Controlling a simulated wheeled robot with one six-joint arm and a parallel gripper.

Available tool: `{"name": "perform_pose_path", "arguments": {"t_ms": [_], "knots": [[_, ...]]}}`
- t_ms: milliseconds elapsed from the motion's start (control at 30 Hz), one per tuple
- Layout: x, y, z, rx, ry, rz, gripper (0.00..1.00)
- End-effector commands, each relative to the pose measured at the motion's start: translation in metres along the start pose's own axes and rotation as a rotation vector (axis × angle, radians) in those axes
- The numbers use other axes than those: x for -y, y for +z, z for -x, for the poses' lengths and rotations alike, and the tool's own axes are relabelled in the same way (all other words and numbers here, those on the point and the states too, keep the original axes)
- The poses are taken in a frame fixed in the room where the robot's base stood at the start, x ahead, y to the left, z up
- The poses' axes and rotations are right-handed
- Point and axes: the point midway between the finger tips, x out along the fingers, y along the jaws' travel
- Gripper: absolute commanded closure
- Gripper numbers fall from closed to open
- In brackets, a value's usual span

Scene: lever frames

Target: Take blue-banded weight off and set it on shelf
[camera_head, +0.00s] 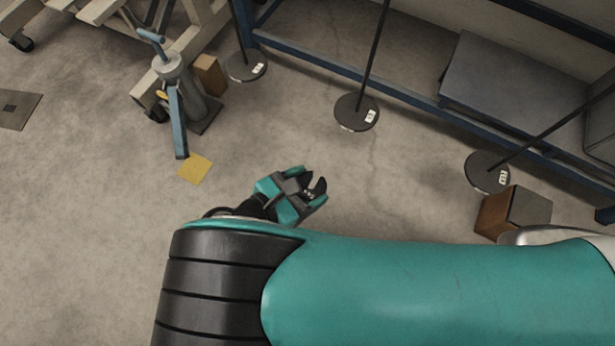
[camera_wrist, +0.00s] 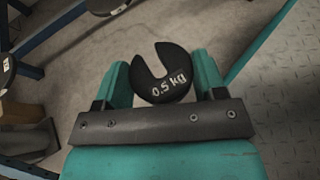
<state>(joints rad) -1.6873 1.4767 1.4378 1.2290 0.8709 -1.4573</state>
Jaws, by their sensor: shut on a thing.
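My gripper (camera_head: 309,190) is near the middle of the head view, above the floor. It is shut on a dark slotted weight (camera_wrist: 166,90) marked "0.5 kg", which sits between the two teal fingers in the wrist view with its slot facing away from the palm. It shows as a small dark shape (camera_head: 319,186) in the head view. I see no blue band on it. A blue-framed shelf (camera_head: 420,92) runs along the upper right of the head view.
Dark round discs on thin rods (camera_head: 246,66) (camera_head: 356,112) (camera_head: 487,171) stand before the shelf. A brown box (camera_head: 512,212) is at right. A jack-like device with a blue handle (camera_head: 178,120) stands at left, near a yellow sheet (camera_head: 195,168). Floor around my gripper is clear.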

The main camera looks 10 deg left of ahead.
Motion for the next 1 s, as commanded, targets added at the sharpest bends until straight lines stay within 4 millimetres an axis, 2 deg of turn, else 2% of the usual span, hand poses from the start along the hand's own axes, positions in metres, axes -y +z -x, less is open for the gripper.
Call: {"name": "perform_pose_path", "arguments": {"t_ms": [367,467,533,667,800,900,1000], "knots": [[-0.001,0.002,0.0,0.0,-0.001,-0.002,0.67],[-0.005,0.01,-0.007,0.0,-0.006,-0.004,0.67],[-0.011,0.022,-0.018,0.001,-0.013,-0.008,0.67],[-0.026,0.062,-0.054,0.001,-0.034,-0.016,0.67],[-0.037,0.12,-0.111,0.002,-0.058,-0.026,0.67],[-0.034,0.163,-0.153,0.001,-0.075,-0.032,0.67],[-0.022,0.205,-0.195,0.001,-0.093,-0.038,0.68]]}}
